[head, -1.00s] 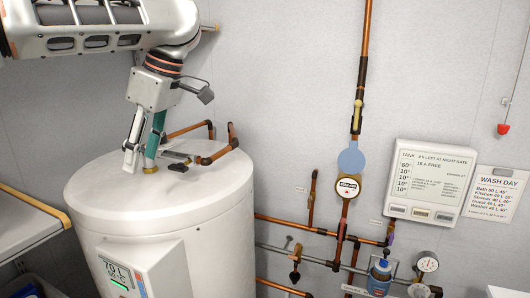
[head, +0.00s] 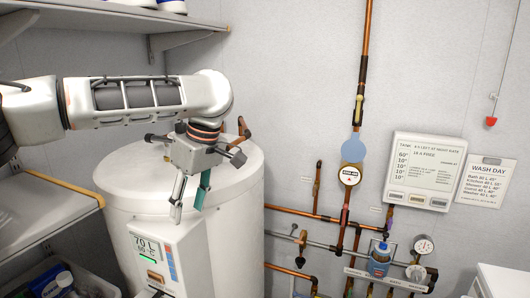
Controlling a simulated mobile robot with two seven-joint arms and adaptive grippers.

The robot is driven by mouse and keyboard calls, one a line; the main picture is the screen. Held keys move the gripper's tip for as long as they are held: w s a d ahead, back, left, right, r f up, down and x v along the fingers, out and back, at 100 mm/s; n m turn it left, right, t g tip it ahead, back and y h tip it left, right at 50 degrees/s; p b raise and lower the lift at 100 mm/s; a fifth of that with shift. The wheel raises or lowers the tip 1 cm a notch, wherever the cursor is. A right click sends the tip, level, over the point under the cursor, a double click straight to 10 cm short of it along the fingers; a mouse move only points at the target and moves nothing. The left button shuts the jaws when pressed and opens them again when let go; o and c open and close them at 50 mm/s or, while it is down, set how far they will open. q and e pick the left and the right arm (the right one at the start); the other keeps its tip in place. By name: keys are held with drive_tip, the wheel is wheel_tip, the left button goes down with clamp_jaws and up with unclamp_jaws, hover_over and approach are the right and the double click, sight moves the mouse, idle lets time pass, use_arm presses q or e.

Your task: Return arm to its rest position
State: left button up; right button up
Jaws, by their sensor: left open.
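My left arm comes in from the left in the head view. My left gripper (head: 188,203) points down with its two fingers apart and nothing visible between them. One finger is silver, the other teal. It hangs in front of the white cylindrical tank (head: 225,225), over the front edge of its top and just above the display panel (head: 150,250). The arm and gripper hide part of the tank's top. I cannot tell the exact gap between fingertips and tank. My right gripper is not in view.
Shelves (head: 110,22) line the left wall above and below my arm. Copper pipes with a round gauge (head: 349,175) and a blue valve body (head: 380,262) run along the back wall. A tank chart (head: 425,172) and a wash day sign (head: 485,183) hang right. The middle is open.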

use_arm(q)
drive_tip(key=s+d+f+m+t+h, duration=0.1)
drive_tip(key=s+d+f+m+h, duration=0.3)
drive_tip(key=d+f, duration=0.65)
drive_tip(key=s+d+f+m+h, duration=0.4)
drive_tip(key=d+f, duration=0.5)
drive_tip(key=f, duration=0.2)
drive_tip(key=s+d+f+m+t+h, duration=0.1)
drive_tip(key=s+d+f+m+h, duration=0.3)
drive_tip(key=d+f, duration=0.6)
drive_tip(key=s+a+f+t+y, duration=0.1)
drive_tip(key=a+f+t, duration=0.2)
drive_tip(key=a+f, duration=0.45)
drive_tip(key=s+a+f+t+y, duration=0.15)
drive_tip(key=a+f+t, duration=0.3)
drive_tip(key=a, duration=0.55)
drive_tip(key=s+a+f+m+y, duration=0.2)
drive_tip(key=s+a+f, duration=0.1)
drive_tip(key=s+a, duration=0.3)
drive_tip(key=s+a+f+m+y, duration=0.2)
drive_tip(key=s+a, duration=0.3)
drive_tip(key=a, duration=0.6)
drive_tip(key=shift+s+a+f, duration=0.3)
drive_tip(key=shift+s+f, duration=0.1)
drive_tip(key=shift+f, duration=0.25)
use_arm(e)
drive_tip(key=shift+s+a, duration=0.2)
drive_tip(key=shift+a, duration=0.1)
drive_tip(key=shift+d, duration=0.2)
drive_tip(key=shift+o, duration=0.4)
